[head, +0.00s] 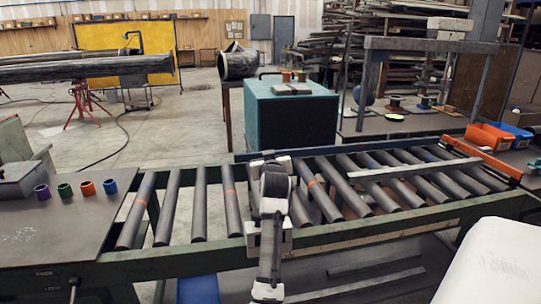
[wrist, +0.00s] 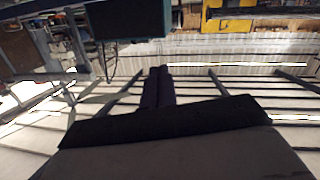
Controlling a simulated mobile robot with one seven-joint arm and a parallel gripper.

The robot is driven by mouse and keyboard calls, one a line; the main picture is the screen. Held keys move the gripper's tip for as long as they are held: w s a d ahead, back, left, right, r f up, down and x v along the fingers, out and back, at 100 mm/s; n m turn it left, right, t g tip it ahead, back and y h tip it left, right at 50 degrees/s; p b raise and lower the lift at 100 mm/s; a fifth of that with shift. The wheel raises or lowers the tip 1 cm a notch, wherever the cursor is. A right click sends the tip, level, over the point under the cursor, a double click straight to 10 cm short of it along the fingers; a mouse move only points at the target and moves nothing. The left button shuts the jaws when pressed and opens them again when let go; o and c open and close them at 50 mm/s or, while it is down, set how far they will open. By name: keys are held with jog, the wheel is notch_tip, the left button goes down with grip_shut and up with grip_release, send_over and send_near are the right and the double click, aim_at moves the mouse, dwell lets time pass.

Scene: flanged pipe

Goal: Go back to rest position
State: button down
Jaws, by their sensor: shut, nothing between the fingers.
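My gripper (wrist: 158,72) is shut and empty in the wrist view, its two dark fingers side by side and pointing away over the roller conveyor. In the head view my arm stands over the middle of the roller conveyor (head: 224,200), and the arm hides the fingers there. The long dark flanged pipe (head: 85,69) lies at the back left on a red stand (head: 83,100), well apart from my arm.
A teal box (head: 290,108) with small items on top stands behind the conveyor. A side table (head: 60,235) at left holds several coloured cups. Orange (head: 488,137) and blue (head: 516,133) bins sit at right. A metal bar (head: 415,171) lies across the rollers.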

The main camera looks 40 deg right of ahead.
jog(key=s+a+r, duration=0.1)
jog(key=s+a+r+b, duration=0.1)
jog(key=r, duration=0.1)
jog(key=shift+s+a+r, duration=0.3)
jog(key=shift+s, duration=0.05)
